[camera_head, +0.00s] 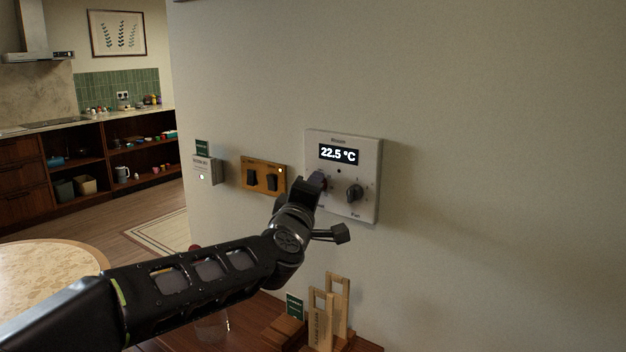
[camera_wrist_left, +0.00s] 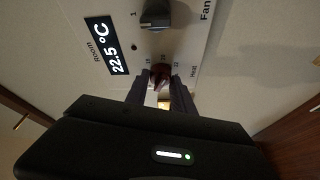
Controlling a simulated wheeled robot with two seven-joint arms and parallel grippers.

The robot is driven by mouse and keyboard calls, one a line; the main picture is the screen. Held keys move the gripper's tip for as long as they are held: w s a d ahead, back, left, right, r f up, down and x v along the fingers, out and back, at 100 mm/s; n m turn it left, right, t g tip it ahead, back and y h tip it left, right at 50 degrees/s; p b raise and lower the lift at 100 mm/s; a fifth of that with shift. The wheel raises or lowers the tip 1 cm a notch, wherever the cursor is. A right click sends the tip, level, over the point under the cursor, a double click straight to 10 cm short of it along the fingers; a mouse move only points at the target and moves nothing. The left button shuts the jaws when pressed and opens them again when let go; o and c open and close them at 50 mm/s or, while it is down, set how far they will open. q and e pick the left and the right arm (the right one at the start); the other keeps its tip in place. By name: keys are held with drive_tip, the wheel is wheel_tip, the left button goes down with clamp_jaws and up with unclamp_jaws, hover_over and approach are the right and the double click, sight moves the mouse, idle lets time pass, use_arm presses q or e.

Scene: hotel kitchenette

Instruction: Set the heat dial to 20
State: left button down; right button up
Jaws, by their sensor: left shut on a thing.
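A white wall thermostat panel (camera_head: 343,140) has a lit display (camera_head: 339,155) reading 22.5 °C; the same display (camera_wrist_left: 106,45), labelled Room, shows in the left wrist view. The dark red heat dial (camera_wrist_left: 160,73), with small scale numbers around it and the word Heat beside it, is between the fingertips of my left gripper (camera_wrist_left: 159,86). The gripper is shut on it. I cannot read exactly where the dial points. In the head view my left gripper (camera_head: 318,185) covers most of the dial. My right gripper is not in view.
The grey fan knob (camera_head: 354,193) sits close beside the heat dial. An orange switch plate (camera_head: 263,174) and a small card box (camera_head: 203,171) are on the wall to the left. Wooden holders (camera_head: 321,318) stand on the surface below. The wall to the right is clear.

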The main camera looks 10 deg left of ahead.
use_arm(q)
drive_tip(key=shift+r+n+g+p, duration=0.1)
drive_tip(key=shift+n+g+p, duration=0.5)
drive_tip(key=shift+n+p, duration=0.7)
drive_tip(key=c, duration=1.1)
unclamp_jaws()
drive_tip(key=s, duration=0.7)
drive_tip(key=shift+s+r+b, duration=0.2)
drive_tip(key=shift+s+b, duration=0.15)
drive_tip(key=shift+s, duration=0.05)
